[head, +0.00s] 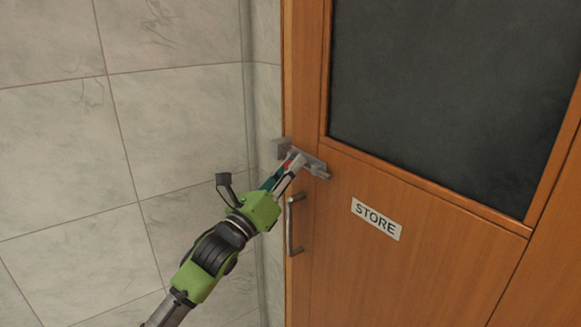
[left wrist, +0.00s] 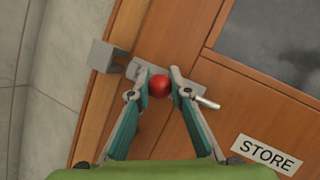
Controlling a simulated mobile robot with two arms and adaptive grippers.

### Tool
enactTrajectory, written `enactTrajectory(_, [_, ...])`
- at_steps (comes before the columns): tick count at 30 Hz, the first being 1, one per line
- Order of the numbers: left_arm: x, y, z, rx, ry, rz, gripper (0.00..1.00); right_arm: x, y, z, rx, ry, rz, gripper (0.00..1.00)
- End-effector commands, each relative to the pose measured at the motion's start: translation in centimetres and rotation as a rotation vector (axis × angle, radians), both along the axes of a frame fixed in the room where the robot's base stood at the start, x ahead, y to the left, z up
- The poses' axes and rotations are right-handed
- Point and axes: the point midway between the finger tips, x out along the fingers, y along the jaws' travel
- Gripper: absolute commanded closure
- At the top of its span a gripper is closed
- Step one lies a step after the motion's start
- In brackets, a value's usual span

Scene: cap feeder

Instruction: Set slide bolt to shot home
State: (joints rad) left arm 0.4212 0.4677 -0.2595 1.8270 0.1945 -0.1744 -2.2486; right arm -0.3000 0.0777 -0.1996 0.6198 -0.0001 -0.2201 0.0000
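The slide bolt (head: 318,170) is a grey metal fitting on the wooden door, level with the lower edge of the dark window. Its backplate (left wrist: 226,83) and a light rod end (left wrist: 208,103) show to the right of my fingers in the left wrist view. A red round knob (left wrist: 158,87) sits between my left gripper's fingertips (left wrist: 160,85), which are close against its sides. The grey keeper block (left wrist: 104,56) is on the frame to the left, also seen in the head view (head: 281,149). Whether the rod enters it is unclear. My right gripper is not in view.
A vertical metal pull handle (head: 291,225) is just below the bolt, close to my left gripper. A STORE sign (head: 376,219) is to the right. A tiled wall (head: 180,120) stands left of the door frame.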

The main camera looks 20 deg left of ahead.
Motion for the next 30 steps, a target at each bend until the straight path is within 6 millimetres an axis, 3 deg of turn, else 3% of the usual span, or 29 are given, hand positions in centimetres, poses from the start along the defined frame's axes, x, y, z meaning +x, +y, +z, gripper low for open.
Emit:
enactTrajectory(12, [2.3,3.1,0.0,0.001,-0.001,0.002,1.0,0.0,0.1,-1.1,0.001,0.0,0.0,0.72])
enactTrajectory(20, [2.4,3.2,0.2,0.0,-0.002,0.004,1.0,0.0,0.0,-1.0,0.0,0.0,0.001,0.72])
enactTrajectory(21, [2.4,3.2,0.2,0.0,-0.002,0.004,0.72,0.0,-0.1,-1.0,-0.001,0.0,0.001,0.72])
enactTrajectory(22, [2.4,3.2,0.2,0.0,-0.002,0.004,0.64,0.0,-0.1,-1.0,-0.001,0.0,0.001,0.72])
enactTrajectory(30, [2.3,3.1,0.1,-0.001,0.0,0.001,0.64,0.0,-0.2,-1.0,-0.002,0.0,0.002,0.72])
